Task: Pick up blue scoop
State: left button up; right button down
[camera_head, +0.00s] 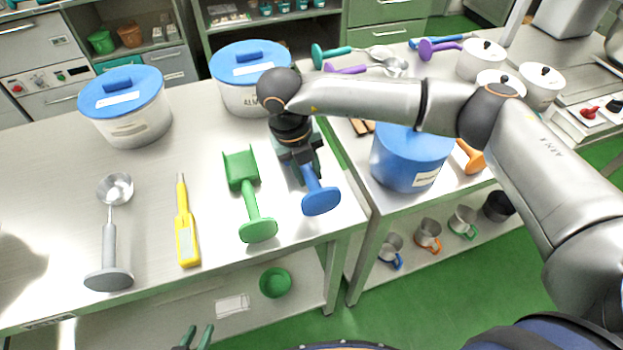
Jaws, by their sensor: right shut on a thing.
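The blue scoop (320,201) is at the right front part of the left steel table. Its round blue end shows toward the front; the rest is mostly hidden under my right gripper. My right gripper (306,172) points down and is shut on the blue scoop's handle. I cannot tell whether the scoop touches the table. My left gripper (194,340) shows only its fingertips at the bottom edge, apart and empty, in front of the table.
A green scoop (248,190) lies close left of the blue one. Further left are a yellow thermometer-like tool (186,230) and a grey ladle (110,235). Blue-lidded pots (125,105) (240,70) stand behind. A blue container (408,160) stands on the table to the right.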

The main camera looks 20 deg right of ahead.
jog(key=s+a+r, duration=0.3)
jog(key=a+r, duration=0.2)
jog(key=r, duration=0.2)
jog(key=s+a+r, duration=0.3)
jog(key=a+r, duration=0.3)
jog(key=shift+s+r, duration=0.35)
jog(key=shift+s, duration=0.05)
